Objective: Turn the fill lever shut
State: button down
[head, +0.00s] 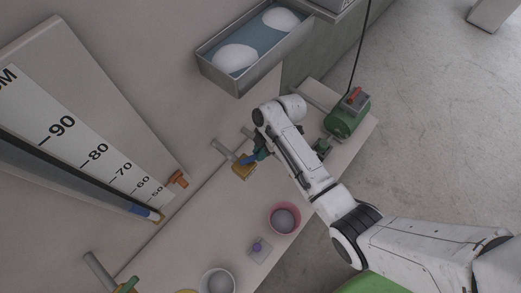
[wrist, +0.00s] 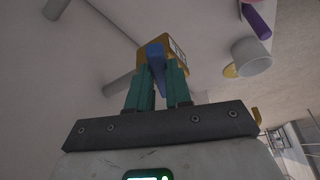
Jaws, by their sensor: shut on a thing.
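A blue lever (head: 247,160) sits on a brass-yellow valve body (head: 243,172), at the end of a grey pipe (head: 222,148) by the wall. No label shows whether it is the fill lever. My gripper (head: 255,156) reaches it from the right. In the wrist view the blue lever (wrist: 156,62) stands between the teal fingers of my gripper (wrist: 158,76), which is shut on it. The valve body (wrist: 179,50) shows just behind the fingertips. The lever's exact angle to the pipe is hard to tell.
A green motor (head: 345,122) stands behind my arm. An orange fitting (head: 177,180) is beside the scale board (head: 85,140).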

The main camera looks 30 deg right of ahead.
dwell(0.3)
jog(key=w+n, duration=0.1)
jog(key=n+g+b, duration=0.1)
jog(key=n, duration=0.1)
jog(key=w+n+g, duration=0.1)
jog(key=n, duration=0.1)
jog(key=shift+w+a, duration=0.15)
jog(key=shift+w, duration=0.2)
jog(key=c, duration=1)
grip_release()
jog(key=shift+c, duration=0.2)
